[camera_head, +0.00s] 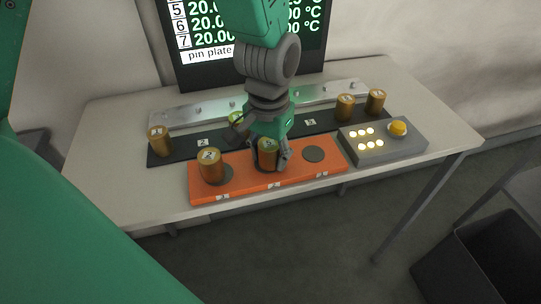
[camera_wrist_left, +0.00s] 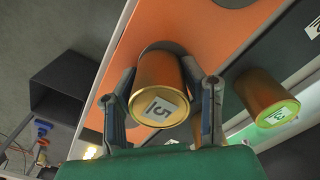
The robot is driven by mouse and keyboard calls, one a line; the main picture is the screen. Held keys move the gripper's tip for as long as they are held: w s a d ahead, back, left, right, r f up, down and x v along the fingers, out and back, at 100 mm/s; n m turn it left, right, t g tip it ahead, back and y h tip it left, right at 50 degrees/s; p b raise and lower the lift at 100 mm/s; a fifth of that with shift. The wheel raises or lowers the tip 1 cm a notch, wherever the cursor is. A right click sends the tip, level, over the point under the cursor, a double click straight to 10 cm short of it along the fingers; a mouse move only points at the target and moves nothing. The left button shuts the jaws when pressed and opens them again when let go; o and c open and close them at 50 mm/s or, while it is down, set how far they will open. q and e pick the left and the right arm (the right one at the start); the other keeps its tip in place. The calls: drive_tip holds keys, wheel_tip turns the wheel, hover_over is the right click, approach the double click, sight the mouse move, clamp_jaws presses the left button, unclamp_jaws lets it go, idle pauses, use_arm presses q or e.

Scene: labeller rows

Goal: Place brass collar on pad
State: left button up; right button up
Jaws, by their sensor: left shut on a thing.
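My left gripper (camera_head: 269,162) reaches down over the orange board (camera_head: 240,178) and is shut on a brass collar (camera_head: 268,149). In the left wrist view this collar (camera_wrist_left: 160,80) sits between the two fingers (camera_wrist_left: 160,92), its labelled end, which seems to read 5, facing the camera. It is upright at the board's middle dark pad (camera_head: 262,169); I cannot tell whether its base touches. Another brass collar (camera_head: 209,165) stands on the left part of the board, partly over the left pad (camera_head: 226,174). The right pad (camera_head: 314,154) is bare. My right gripper is out of view.
More brass collars stand behind: one at left (camera_head: 160,141), two at right (camera_head: 345,107) (camera_head: 376,101), and one with a yellow-green top (camera_head: 236,118), partly hidden by my gripper. A grey box with a yellow button (camera_head: 397,128) stands right. A dark bin (camera_head: 487,263) is lower right.

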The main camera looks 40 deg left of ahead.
sight(267, 142)
use_arm(q)
drive_tip(key=shift+w+a+f, duration=0.1)
drive_tip(key=shift+a, duration=0.35)
drive_tip(key=o, duration=1.3)
drive_tip(key=shift+c, duration=0.2)
drive_tip(key=shift+d, duration=0.4)
drive_tip(key=shift+r, duration=0.3)
drive_tip(key=r+p, duration=0.1)
drive_tip(key=r, duration=0.2)
drive_tip(key=r+p, duration=0.1)
drive_tip(key=r, duration=0.3)
drive_tip(key=r+p, duration=0.1)
drive_tip(key=r, duration=0.2)
drive_tip(key=shift+a+r, duration=0.25)
drive_tip(key=shift+d+r, duration=0.15)
drive_tip(key=shift+r, duration=0.4)
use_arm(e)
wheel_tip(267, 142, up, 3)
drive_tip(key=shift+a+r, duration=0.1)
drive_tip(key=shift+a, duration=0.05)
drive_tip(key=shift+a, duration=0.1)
